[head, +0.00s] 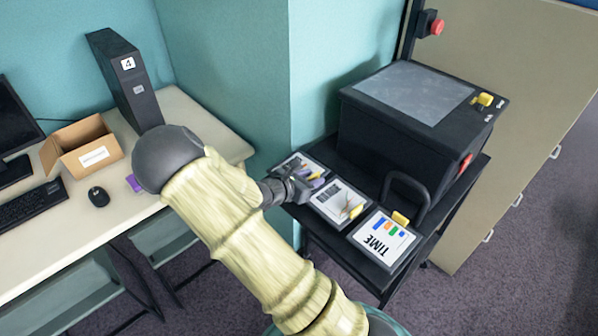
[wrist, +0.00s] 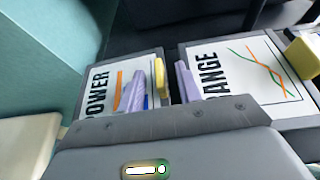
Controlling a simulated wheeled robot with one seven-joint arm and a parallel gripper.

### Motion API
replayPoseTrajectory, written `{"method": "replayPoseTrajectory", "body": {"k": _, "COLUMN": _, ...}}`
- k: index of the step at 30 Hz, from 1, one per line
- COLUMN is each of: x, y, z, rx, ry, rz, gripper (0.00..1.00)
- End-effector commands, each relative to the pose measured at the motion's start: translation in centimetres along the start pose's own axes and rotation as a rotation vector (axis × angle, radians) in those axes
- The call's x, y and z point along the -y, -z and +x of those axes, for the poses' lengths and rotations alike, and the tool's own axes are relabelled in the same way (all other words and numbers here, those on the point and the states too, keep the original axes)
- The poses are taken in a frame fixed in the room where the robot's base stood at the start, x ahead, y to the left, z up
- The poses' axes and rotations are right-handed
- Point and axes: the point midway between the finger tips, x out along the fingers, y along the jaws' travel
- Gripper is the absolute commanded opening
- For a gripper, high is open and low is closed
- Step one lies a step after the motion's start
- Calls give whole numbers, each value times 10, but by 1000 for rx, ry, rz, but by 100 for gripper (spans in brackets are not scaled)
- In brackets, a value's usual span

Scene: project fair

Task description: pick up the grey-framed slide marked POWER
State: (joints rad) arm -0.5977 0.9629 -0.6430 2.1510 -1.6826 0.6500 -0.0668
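The grey-framed POWER slide (wrist: 105,82) lies flat at the left in the wrist view. In the head view the slide (head: 290,164) is the leftmost of three, partly covered by my gripper (head: 314,181). My gripper (wrist: 159,70) is open, with its two purple fingers apart. In the wrist view the yellow tab appears between them, with gaps on both sides. I cannot tell how far above the slide the fingertips are.
A slide reading "ANGE" (wrist: 235,60) lies just right, with a yellow tab (wrist: 304,52). A TIME slide (head: 384,241) lies farther right. A black box machine (head: 395,135) stands behind the slides. A teal wall corner (head: 291,90) is close at the left.

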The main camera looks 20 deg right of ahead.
Motion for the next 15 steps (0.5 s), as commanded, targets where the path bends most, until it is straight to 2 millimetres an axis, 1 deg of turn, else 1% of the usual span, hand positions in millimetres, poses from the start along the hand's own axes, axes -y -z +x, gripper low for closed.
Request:
{"method": "replayPoseTrajectory", "body": {"k": 1, "x": 0, "y": 0, "z": 0, "rx": 0, "ry": 0, "rz": 0, "gripper": 35}}
{"method": "replayPoseTrajectory", "body": {"k": 2, "x": 0, "y": 0, "z": 0, "rx": 0, "ry": 0, "rz": 0, "gripper": 31}}
{"method": "replayPoseTrajectory", "body": {"k": 6, "x": 0, "y": 0, "z": 0, "rx": 0, "ry": 0, "rz": 0, "gripper": 3}}
{"method": "replayPoseTrajectory", "body": {"k": 7, "x": 0, "y": 0, "z": 0, "rx": 0, "ry": 0, "rz": 0, "gripper": 0}}
{"method": "replayPoseTrajectory", "body": {"k": 15, "x": 0, "y": 0, "z": 0, "rx": 1, "ry": 0, "rz": 1, "gripper": 0}}
